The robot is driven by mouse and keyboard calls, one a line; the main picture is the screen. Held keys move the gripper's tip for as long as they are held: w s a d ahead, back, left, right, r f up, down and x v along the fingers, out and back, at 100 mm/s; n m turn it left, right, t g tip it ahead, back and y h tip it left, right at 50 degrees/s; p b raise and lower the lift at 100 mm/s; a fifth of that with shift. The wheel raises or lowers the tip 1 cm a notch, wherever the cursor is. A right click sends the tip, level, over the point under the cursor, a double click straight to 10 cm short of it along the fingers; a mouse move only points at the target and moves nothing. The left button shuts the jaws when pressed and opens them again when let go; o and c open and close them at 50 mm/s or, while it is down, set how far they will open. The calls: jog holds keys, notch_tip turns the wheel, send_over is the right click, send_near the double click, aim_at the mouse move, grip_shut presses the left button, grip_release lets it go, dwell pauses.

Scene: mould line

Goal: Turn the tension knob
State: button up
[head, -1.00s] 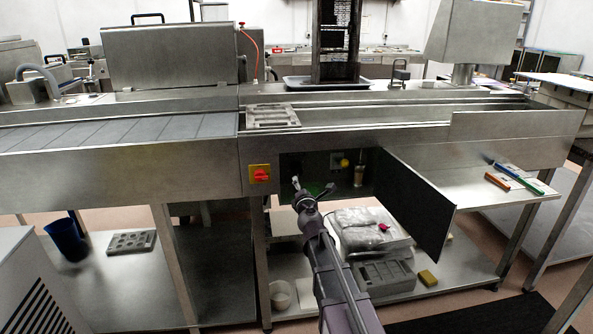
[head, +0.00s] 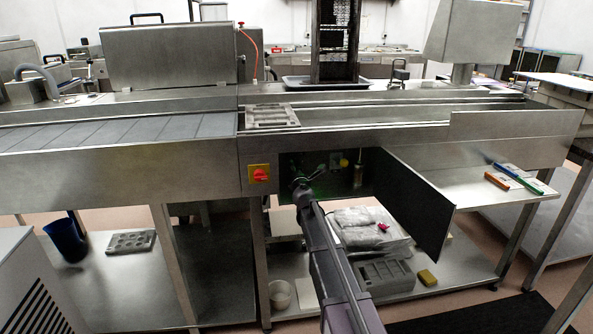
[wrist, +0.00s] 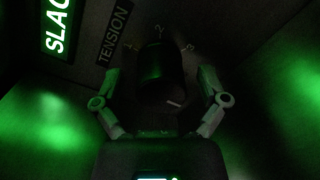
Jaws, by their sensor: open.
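The tension knob (wrist: 155,72) is a dark round knob in the wrist view, with a pale mark low on its face. Scale marks, among them what look like a 2 and a 3, stand around its far side. A TENSION label (wrist: 112,40) and a lit green SLACK sign (wrist: 60,28) are at upper left. My gripper (wrist: 159,78) is open, one finger on each side of the knob, with dark gaps showing. I cannot tell how deep the fingertips reach. In the head view my gripper (head: 304,184) is inside the open compartment, and the knob is not clearly visible.
The compartment door (head: 415,203) stands open to the right of my arm. A red switch on a yellow plate (head: 259,174) is left of the opening. A yellow button (head: 343,162) is inside. A lower shelf holds a bag (head: 362,225) and a grey block (head: 385,275).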

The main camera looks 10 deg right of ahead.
jog(key=shift+w, duration=0.25)
jog(key=c, duration=1.2)
jog(key=shift+o, duration=0.2)
jog(key=shift+m, duration=0.3)
jog(key=m, duration=0.5)
jog(key=shift+m, duration=0.4)
jog(key=m, duration=0.5)
jog(key=shift+y+p, duration=0.3)
